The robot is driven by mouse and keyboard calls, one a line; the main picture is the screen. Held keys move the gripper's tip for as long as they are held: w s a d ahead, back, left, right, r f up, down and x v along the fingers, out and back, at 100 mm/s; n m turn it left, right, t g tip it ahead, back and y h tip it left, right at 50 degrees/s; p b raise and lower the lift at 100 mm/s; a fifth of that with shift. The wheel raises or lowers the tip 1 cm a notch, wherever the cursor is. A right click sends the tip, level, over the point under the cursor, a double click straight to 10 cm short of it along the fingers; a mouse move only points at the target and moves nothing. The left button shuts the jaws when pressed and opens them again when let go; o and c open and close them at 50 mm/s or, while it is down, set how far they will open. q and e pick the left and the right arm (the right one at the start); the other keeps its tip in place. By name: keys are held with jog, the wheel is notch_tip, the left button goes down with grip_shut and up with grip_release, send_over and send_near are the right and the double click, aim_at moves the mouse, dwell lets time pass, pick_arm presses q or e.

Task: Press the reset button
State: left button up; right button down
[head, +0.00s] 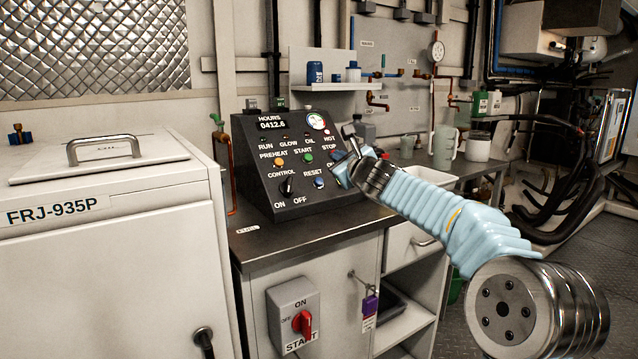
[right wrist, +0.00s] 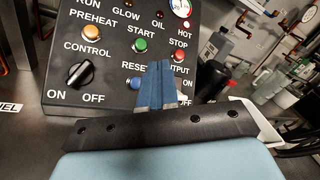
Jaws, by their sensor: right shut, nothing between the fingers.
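The reset button (head: 319,182) is a small blue button beside the RESET label on the sloped black control panel (head: 262,165). In the right wrist view the blue button (right wrist: 134,83) shows just left of my fingers, partly covered by them. My right gripper (head: 342,168) is shut and empty, its blue fingers in front of the panel's right side, close to the reset button. In the right wrist view the closed fingertips (right wrist: 156,68) point up at the panel. I cannot tell whether they touch it. My left gripper is not in view.
Near the reset button are the black control knob (head: 287,187), a green start button (head: 307,157) and an orange preheat button (head: 279,161). A steel counter (head: 300,230) holds the panel. A white cabinet (head: 100,260) stands at left; jugs (head: 444,148) stand at right.

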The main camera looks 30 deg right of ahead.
jog(key=w+f+b, duration=0.3)
jog(key=w+f, duration=0.2)
jog(key=shift+w+a+f, duration=0.2)
jog(key=shift+w+f, duration=0.1)
jog(key=shift+f, duration=0.1)
dwell(1.9)
jog(key=shift+w+f, duration=0.25)
jog(key=shift+w, duration=0.05)
jog(key=shift+w+a+f+b, duration=0.1)
jog(key=shift+w+f+b, duration=0.25)
jog(key=shift+f+b, duration=0.1)
dwell(0.8)
jog(key=shift+s+r, duration=0.1)
jog(key=shift+r, duration=0.1)
jog(key=shift+s+r+p, duration=0.3)
jog(key=shift+s+r, duration=0.2)
jog(key=shift+s, duration=0.05)
jog(key=shift+s+d+r+p, duration=0.2)
jog(key=shift+s+r+p, duration=0.8)
jog(key=shift+s+r, duration=0.8)
